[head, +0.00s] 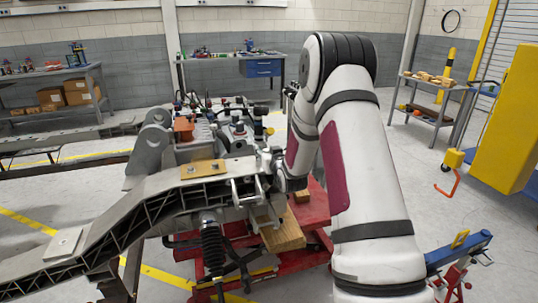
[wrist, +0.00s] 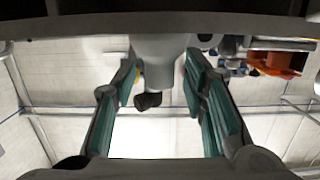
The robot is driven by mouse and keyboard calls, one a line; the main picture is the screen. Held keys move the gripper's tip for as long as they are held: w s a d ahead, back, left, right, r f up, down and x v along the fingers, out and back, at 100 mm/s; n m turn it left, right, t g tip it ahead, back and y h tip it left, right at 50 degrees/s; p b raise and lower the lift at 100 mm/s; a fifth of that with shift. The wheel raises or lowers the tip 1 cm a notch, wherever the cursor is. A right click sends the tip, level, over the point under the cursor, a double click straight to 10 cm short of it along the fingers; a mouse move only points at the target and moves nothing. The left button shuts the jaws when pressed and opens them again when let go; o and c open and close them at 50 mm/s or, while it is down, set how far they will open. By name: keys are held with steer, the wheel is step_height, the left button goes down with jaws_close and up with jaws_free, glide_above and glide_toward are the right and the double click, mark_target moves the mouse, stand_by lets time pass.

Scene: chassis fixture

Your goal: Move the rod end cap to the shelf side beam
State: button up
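My gripper (wrist: 160,82) is open in the wrist view, its two green-padded fingers apart. A light grey cylindrical part (wrist: 158,62) with a dark round end (wrist: 148,100) shows between the fingers; I cannot tell whether this is the rod end cap or whether a finger touches it. In the head view, my gripper (head: 268,163) is beside the chassis, largely hidden by my arm. A long grey ribbed beam (head: 150,188) runs from the lower left to the chassis. I cannot tell for sure that it is the shelf side beam.
A tan plate (head: 203,169) and a pale plate (head: 63,243) lie on the beam. A red lift table (head: 312,208) with a wooden block (head: 283,237) is beneath. A shelf trolley (head: 432,103) stands at the right. Open floor lies between it and my arm.

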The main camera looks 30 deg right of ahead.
steer(key=v, duration=1.2)
steer(key=s+a+r+n+g+y, duration=0.1)
steer(key=s+a+r+g, duration=0.25)
steer(key=a, duration=0.25)
steer(key=s+a+r+n+g+y, duration=0.1)
steer(key=s+a+r+g, duration=0.1)
steer(key=s+a+r, duration=0.35)
steer(key=s+a+r+g+y, duration=0.1)
steer(key=s+a+g, duration=0.3)
steer(key=s, duration=1)
steer(key=s+a+r+n+g+y, duration=0.1)
steer(key=s+a+g, duration=0.2)
steer(key=s+a, duration=0.5)
steer(key=s, duration=0.7)
steer(key=shift+a+g, duration=0.25)
steer(key=shift+g, duration=0.1)
steer(key=shift+w+r+p, duration=0.1)
steer(key=shift+r+p, duration=0.05)
steer(key=shift+p, duration=0.15)
step_height(320, 180, up, 9)
steer(key=t+p, duration=0.1)
steer(key=p, duration=0.6)
steer(key=shift+t, duration=0.4)
